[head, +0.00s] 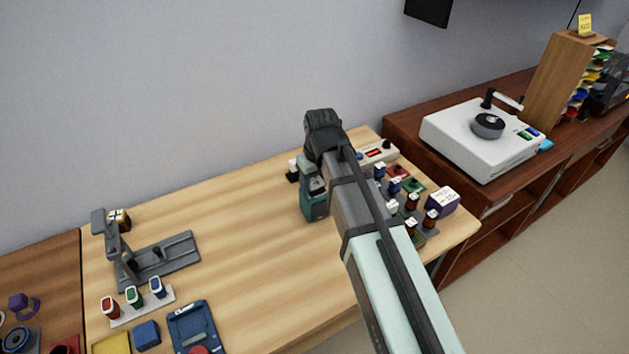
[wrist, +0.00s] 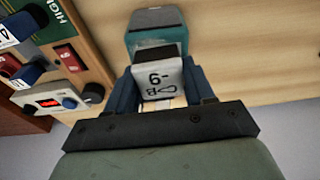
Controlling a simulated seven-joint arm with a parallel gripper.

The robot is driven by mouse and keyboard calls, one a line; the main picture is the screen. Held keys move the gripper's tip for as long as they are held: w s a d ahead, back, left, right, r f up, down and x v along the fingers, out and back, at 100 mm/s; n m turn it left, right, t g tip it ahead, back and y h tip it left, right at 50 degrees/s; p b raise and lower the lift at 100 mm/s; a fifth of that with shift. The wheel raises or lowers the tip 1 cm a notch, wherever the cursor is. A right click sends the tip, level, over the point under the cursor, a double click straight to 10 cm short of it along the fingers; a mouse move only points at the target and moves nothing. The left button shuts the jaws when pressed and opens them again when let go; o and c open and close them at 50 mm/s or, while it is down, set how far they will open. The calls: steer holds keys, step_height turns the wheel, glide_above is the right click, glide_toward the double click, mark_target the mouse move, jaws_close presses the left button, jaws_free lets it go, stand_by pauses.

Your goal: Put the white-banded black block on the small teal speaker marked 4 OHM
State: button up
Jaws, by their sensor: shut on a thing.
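My gripper (wrist: 164,88) is shut on a small block (wrist: 160,72) with a white band and a black end; dark "-6 dB" lettering shows on the white face. A teal box with a grey face, the speaker (wrist: 155,42), lies just beyond the block in the wrist view. The block overlaps its edge there; I cannot tell whether they touch. In the head view the teal speaker (head: 315,208) stands on the wooden table below my gripper, which hides part of it. Its marking cannot be read.
A small black-and-white object (head: 292,171) stands left of my gripper. At the right are a white control box (head: 378,155), several small blocks and a purple box (head: 443,202). A grey stand (head: 160,260) is at the left. The middle of the table is clear.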

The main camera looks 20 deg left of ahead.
mark_target(318, 185)
steer(key=shift+f, duration=0.15)
steer(key=o, duration=1)
steer(key=shift+o, duration=0.2)
step_height(318, 185, up, 12)
steer(key=s+d, duration=0.1)
steer(key=shift+s+d, duration=0.15)
